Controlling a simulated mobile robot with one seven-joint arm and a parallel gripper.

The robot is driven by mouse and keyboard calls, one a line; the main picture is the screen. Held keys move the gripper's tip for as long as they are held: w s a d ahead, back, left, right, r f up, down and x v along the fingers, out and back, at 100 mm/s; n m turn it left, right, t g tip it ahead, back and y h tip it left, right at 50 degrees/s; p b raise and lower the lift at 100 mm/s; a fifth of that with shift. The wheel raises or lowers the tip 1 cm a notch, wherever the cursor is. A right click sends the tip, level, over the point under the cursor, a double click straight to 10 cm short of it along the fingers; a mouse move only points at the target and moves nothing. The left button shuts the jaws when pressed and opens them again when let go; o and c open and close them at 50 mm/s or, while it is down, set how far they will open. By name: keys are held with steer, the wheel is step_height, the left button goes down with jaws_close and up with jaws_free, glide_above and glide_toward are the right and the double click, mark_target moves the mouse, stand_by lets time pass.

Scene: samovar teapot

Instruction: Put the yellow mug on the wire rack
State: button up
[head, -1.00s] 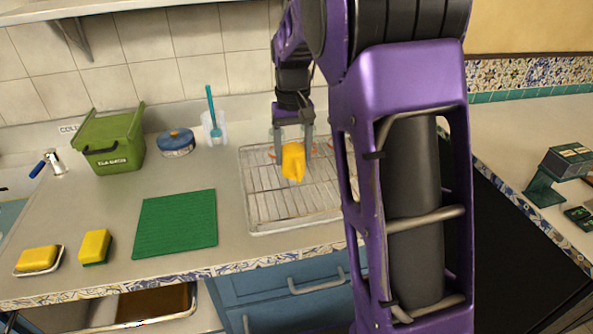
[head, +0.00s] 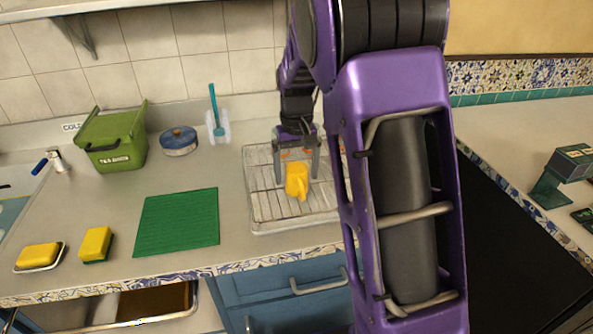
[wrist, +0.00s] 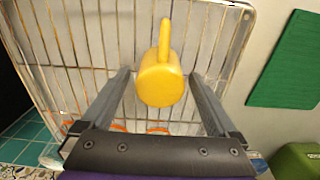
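The yellow mug (head: 297,180) is on the wire rack (head: 268,210), near the rack's middle, with its handle towards the front. In the wrist view the mug (wrist: 161,82) sits between the two fingers with a gap on each side, and the rack's wires (wrist: 90,40) show behind it. My gripper (head: 297,168) is open just above and behind the mug in the head view. Its fingers also show spread in the wrist view (wrist: 160,90). Contact between mug and wires is hard to see.
A green mat (head: 176,222) lies left of the rack. A green bin (head: 112,140), a blue round tin (head: 178,141) and a clear holder with a teal brush (head: 217,125) stand behind it. Sponges (head: 96,243) lie at front left. My arm hides the rack's right side.

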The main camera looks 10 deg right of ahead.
mark_target(296, 166)
step_height(296, 166, up, 12)
steer(key=p, duration=0.2)
steer(key=shift+r, duration=0.15)
stand_by(0.4)
